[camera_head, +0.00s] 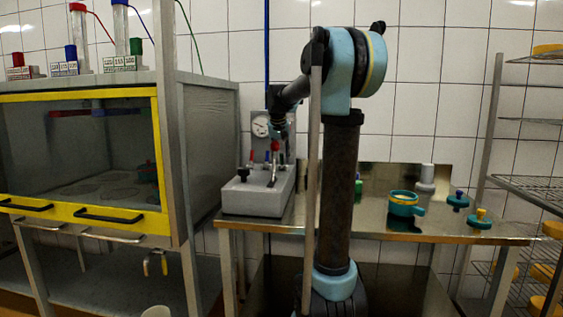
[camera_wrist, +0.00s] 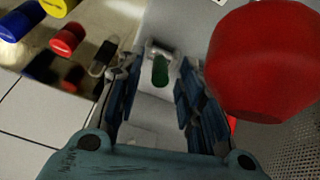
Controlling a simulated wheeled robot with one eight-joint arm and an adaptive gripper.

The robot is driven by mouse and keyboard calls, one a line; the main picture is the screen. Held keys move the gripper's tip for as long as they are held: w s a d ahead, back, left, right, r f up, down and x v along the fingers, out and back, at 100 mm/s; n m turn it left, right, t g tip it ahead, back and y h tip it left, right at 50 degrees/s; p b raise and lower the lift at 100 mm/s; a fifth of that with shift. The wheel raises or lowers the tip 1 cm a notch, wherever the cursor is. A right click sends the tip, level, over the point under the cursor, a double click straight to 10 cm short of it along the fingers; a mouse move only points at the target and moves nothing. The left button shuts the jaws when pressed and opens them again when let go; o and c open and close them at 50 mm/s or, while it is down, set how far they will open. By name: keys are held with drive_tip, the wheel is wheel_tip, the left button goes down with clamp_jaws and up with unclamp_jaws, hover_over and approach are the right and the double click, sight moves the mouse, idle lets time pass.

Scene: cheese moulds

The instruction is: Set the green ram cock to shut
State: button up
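The green ram cock (camera_wrist: 160,70) shows in the wrist view as a small green handle by a pale metal fitting. My gripper (camera_wrist: 157,80) is open, with one finger to the left of the green handle and one to the right. The handle appears between the fingertips; I cannot tell whether they touch it or how deep it lies between them. In the head view the wrist is over the grey bench unit with the gauge (camera_head: 262,125). I cannot make out the green cock there. The cock's exact setting cannot be read.
A large red knob (camera_wrist: 265,62) is close to the right finger in the wrist view. Blue, yellow and red (camera_wrist: 67,38) pieces lie at its upper left. A steel table (camera_head: 440,228) carries a teal mould (camera_head: 404,208). A yellow-framed cabinet (camera_head: 130,222) stands left.

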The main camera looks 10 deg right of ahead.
sight(282, 161)
drive_tip(key=shift+x, duration=1.2)
drive_tip(key=shift+c, duration=0.4)
clamp_jaws()
